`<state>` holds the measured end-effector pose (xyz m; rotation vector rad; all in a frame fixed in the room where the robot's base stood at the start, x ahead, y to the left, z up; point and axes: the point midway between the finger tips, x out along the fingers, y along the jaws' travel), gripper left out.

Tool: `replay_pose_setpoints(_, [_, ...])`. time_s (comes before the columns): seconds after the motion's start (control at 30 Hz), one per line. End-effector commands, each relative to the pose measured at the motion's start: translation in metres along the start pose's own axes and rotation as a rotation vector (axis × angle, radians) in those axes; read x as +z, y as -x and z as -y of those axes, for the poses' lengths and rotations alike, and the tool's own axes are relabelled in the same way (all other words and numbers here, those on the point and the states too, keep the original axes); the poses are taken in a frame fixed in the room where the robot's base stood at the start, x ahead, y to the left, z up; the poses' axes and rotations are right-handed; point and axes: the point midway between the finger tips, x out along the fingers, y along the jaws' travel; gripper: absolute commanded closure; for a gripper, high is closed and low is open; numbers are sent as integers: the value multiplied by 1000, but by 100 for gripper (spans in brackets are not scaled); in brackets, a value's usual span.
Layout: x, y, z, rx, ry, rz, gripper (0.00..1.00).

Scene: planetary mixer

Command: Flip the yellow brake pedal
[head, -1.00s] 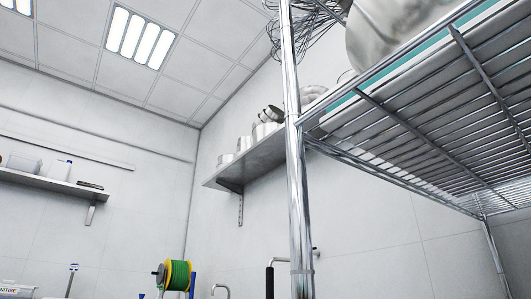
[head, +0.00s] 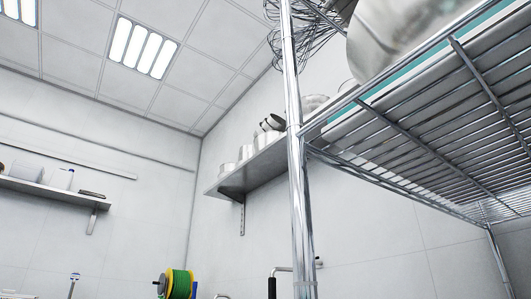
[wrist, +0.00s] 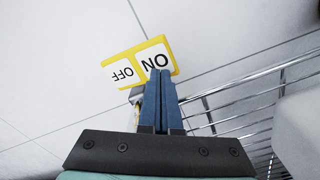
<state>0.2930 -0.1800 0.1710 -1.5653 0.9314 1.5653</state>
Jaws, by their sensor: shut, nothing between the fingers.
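In the wrist view, a yellow-edged plate with two white fields marked ON and OFF (wrist: 125,74) is on or near the pale tiled wall beyond my fingers. It appears upside down in that view. My gripper (wrist: 160,72) is shut and empty, its two blue fingers side by side. The fingertips overlap the plate's lower edge near the ON field; I cannot tell whether they touch it. A small grey and yellow part (wrist: 136,95) shows just left of the fingers, partly hidden. The head view shows neither my gripper nor the plate.
A metal wire rack (wrist: 240,100) is close on the right in the wrist view. In the head view a chrome post (head: 297,170) and wire shelf (head: 430,130) stand near. A wall shelf with pots (head: 245,168) and a green hose reel (head: 178,284) are behind.

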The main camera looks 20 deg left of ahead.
Motion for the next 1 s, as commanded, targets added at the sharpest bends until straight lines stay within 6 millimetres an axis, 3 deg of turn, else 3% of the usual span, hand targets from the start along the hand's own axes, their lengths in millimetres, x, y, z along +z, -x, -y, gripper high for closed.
replay_pose_setpoints(1.0, [0, -13, 0, 0, 0, 0, 100])
